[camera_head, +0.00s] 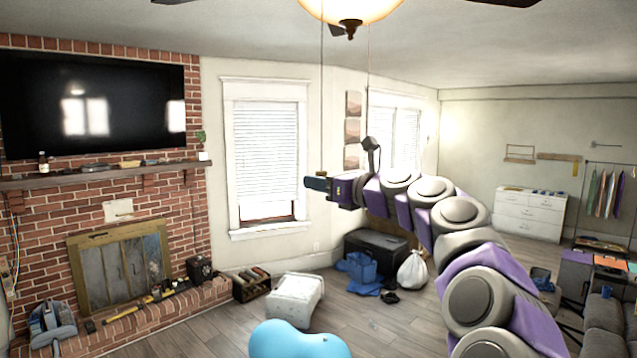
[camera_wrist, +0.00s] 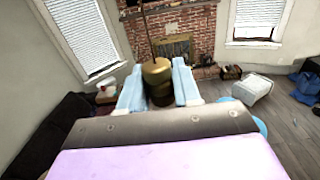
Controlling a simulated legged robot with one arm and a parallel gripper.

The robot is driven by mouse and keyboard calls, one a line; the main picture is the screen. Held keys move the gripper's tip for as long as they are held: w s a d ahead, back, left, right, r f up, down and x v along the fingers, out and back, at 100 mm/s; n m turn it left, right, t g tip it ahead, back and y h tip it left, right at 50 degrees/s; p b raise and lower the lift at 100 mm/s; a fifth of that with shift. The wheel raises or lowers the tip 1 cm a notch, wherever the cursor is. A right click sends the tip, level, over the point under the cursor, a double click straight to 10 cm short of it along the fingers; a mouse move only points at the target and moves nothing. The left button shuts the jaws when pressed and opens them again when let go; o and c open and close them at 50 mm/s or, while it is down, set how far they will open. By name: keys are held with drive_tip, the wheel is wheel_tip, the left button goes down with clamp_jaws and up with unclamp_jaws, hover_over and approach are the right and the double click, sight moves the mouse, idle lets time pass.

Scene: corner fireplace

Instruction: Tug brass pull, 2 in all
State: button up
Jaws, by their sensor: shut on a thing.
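A lit ceiling fan lamp (camera_head: 352,10) hangs at the top of the head view, with two thin cords dropping from it. A brass pull (camera_wrist: 155,72) on a thin cord sits between the two pale blue fingers of my gripper (camera_wrist: 158,66) in the wrist view. My gripper (camera_head: 316,184) is shut on this pull, at the lower end of the left cord in the head view. There, only a small part of the pull (camera_head: 321,174) shows above the fingers. A second cord (camera_head: 368,70) hangs to the right, behind my arm; I cannot make out its lower end.
A brick fireplace (camera_head: 60,210) with a mantel and a black television (camera_head: 95,105) stands at the left. A window (camera_head: 265,150) is behind my gripper. A white bin (camera_head: 297,297), a black chest (camera_head: 375,255) and a blue stool (camera_head: 290,340) stand below.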

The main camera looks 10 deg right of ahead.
drive_tip(key=shift+c, duration=0.5)
drive_tip(key=shift+f, duration=0.55)
drive_tip(key=shift+f+p, duration=0.1)
drive_tip(key=shift+p, duration=0.25)
idle(0.5)
drive_tip(key=o, duration=0.8)
drive_tip(key=shift+d, duration=0.1)
drive_tip(key=b+v, duration=0.1)
drive_tip(key=v, duration=1.6)
drive_tip(key=shift+d+b, duration=0.2)
drive_tip(key=shift+b, duration=0.15)
